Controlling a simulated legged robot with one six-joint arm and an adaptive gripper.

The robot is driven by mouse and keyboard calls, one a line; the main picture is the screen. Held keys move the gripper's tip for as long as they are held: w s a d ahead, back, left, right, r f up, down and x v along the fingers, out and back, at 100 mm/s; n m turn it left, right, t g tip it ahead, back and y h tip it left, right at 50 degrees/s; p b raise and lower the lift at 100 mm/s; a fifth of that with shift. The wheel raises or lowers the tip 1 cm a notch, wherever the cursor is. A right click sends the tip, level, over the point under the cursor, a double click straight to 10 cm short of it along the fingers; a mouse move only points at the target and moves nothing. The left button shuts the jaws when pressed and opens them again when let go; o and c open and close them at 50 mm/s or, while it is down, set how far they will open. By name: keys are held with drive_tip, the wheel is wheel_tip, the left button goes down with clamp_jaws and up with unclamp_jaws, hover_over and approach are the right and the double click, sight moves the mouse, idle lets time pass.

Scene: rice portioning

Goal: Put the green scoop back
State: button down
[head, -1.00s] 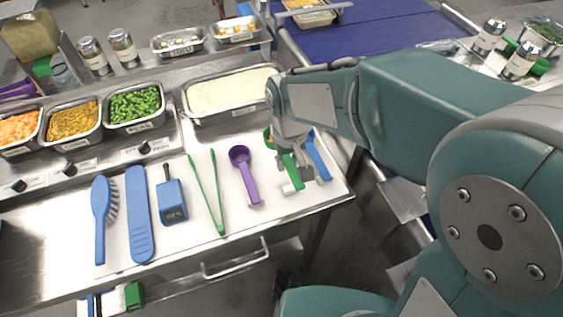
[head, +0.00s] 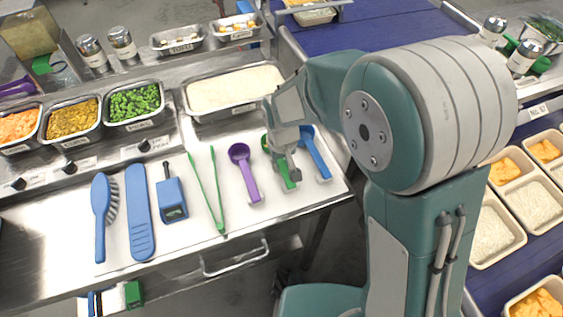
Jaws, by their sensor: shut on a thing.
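The green scoop (head: 289,182) is at the right part of the steel counter, between the purple scoop (head: 245,172) and the blue scoop (head: 316,153). My gripper (head: 285,167) points down over it and is shut on the green scoop. The scoop's bowl shows at the gripper's left, with its handle toward the counter's front edge. The gripper covers the middle of the scoop. I cannot tell whether the scoop touches the counter surface.
Green tongs (head: 218,209), a blue timer-like device (head: 171,200), a blue spatula (head: 140,215) and a blue brush (head: 101,222) lie to the left. A rice pan (head: 235,88) stands behind. Filled trays (head: 497,265) are at the right.

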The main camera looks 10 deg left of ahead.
sight(283, 164)
drive_tip(key=c, duration=0.5)
unclamp_jaws()
drive_tip(key=shift+f, duration=0.1)
wheel_tip(283, 164, up, 12)
drive_tip(key=shift+s+r, duration=0.1)
drive_tip(key=shift+r, duration=0.05)
drive_tip(key=shift+d, duration=0.15)
drive_tip(key=s+d+r+m+t, duration=0.3)
drive_tip(key=d+r, duration=0.4)
drive_tip(key=d, duration=0.6)
drive_tip(key=s+d+m, duration=0.1)
drive_tip(key=s+d, duration=0.2)
drive_tip(key=s+d+r+m+t, duration=0.1)
drive_tip(key=s+d, duration=0.3)
drive_tip(key=s+d+r+m+t, duration=0.1)
drive_tip(key=s+d, duration=0.2)
drive_tip(key=s, duration=0.1)
drive_tip(key=shift+d+r, duration=0.1)
drive_tip(key=shift+d, duration=0.2)
